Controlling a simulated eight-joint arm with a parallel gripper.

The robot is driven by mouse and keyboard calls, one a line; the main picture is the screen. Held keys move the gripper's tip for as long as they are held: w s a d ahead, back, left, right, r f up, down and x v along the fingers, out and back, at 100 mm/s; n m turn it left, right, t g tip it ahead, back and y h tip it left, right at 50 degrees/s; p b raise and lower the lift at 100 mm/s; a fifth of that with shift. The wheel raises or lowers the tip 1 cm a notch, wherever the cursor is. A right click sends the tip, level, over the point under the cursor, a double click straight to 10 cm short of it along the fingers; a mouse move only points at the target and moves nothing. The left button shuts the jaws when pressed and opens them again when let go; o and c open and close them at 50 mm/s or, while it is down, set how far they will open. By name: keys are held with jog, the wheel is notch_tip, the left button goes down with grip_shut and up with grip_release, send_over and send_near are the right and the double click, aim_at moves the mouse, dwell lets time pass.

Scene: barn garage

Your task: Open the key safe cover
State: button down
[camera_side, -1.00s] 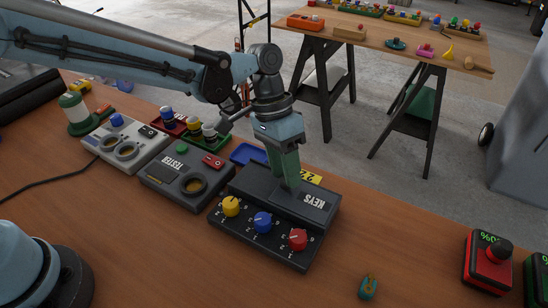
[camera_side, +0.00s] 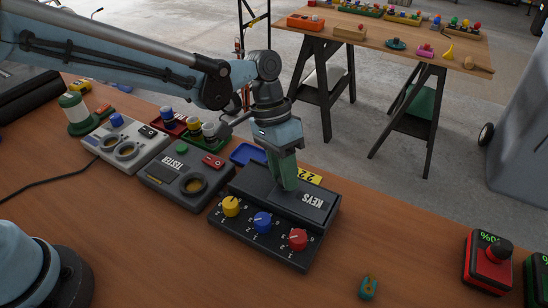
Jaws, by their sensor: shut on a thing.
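The key safe (camera_side: 262,237) is a dark box on the wooden bench, with yellow (camera_side: 231,206), blue (camera_side: 263,222) and red (camera_side: 297,239) knobs along its front. Its dark cover (camera_side: 312,211) bears the label KEYS and lies down over the rear part of the box. My gripper (camera_side: 287,188) points down with its green fingers at the middle of the cover, shut on a part of it. The fingers hide the part that they hold.
A grey tester box (camera_side: 186,182) and a pale box with round openings (camera_side: 125,143) stand to the left. A blue tray (camera_side: 248,153) and a yellow tag (camera_side: 309,176) are behind the safe. A small teal item (camera_side: 368,287) and a red device (camera_side: 487,262) are to the right. Bench space lies clear in front.

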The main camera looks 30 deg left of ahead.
jog(key=a, duration=1)
jog(key=c, duration=1.1)
grip_release()
jog(key=v, duration=1.2)
jog(key=shift+r, duration=0.1)
jog(key=s+a+f+n+t+y, duration=0.1)
jog(key=s+a+t, duration=0.2)
jog(key=s, duration=0.1)
jog(key=s+a+f+n+t+y, duration=0.1)
jog(key=s+a+n+t, duration=0.1)
jog(key=s+a+t, duration=0.1)
jog(key=s+a+f+n+t+y, duration=0.1)
jog(key=s+a+n+t, duration=0.1)
jog(key=s+a+t, duration=0.1)
jog(key=shift+s+a+f+y, duration=0.1)
jog(key=shift+s+a+y, duration=0.2)
jog(key=shift+s+a, duration=0.45)
